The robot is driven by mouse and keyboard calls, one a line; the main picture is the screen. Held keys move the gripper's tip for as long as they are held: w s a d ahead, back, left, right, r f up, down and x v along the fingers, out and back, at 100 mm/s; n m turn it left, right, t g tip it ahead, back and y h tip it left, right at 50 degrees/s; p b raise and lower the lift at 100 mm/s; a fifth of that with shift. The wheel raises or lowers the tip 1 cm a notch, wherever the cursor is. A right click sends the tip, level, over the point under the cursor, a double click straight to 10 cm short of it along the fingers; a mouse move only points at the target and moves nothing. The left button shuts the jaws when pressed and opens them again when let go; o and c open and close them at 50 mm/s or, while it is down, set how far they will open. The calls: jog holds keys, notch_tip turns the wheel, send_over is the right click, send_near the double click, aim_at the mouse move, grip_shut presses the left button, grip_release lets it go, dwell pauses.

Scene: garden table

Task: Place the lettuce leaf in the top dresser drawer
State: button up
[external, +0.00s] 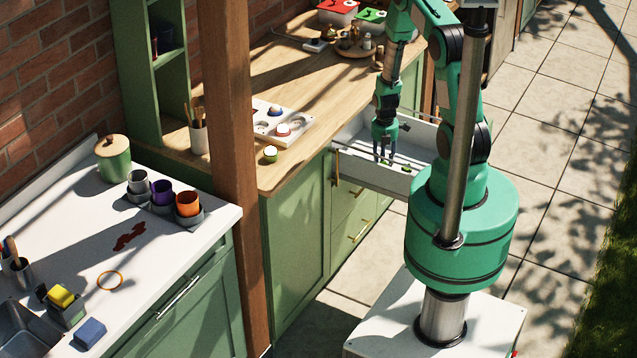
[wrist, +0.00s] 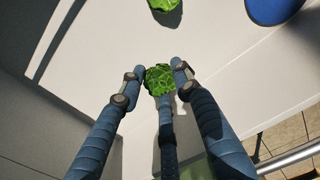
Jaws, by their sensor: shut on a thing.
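The open top drawer (external: 352,170) is white inside and pulled out from the green dresser. My gripper (external: 386,158) points down inside the drawer. In the wrist view my gripper (wrist: 160,78) is closed in on a crinkled green lettuce leaf (wrist: 160,82), with its fingertips around the leaf's edges. The leaf is over the pale drawer floor (wrist: 100,45); I cannot tell whether it touches the floor. A second green leafy piece (wrist: 165,8) lies further off at the top edge of the wrist view, partly cut off.
A blue round thing (wrist: 272,8) shows at the wrist view's top right. The drawer walls stand close around my gripper. The wooden counter (external: 300,165) above holds a white tray (external: 290,122) and a small green-and-white item (external: 270,154). A drawer handle (wrist: 290,158) shows at the lower right.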

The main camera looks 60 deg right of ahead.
aim_at(383, 163)
jog(key=shift+f, duration=1.4)
jog(key=shift+f+b, duration=0.1)
jog(key=shift+b, duration=0.25)
jog(key=o, duration=0.8)
jog(key=shift+c, duration=0.2)
notch_tip(383, 163, up, 12)
jog(key=p, duration=0.3)
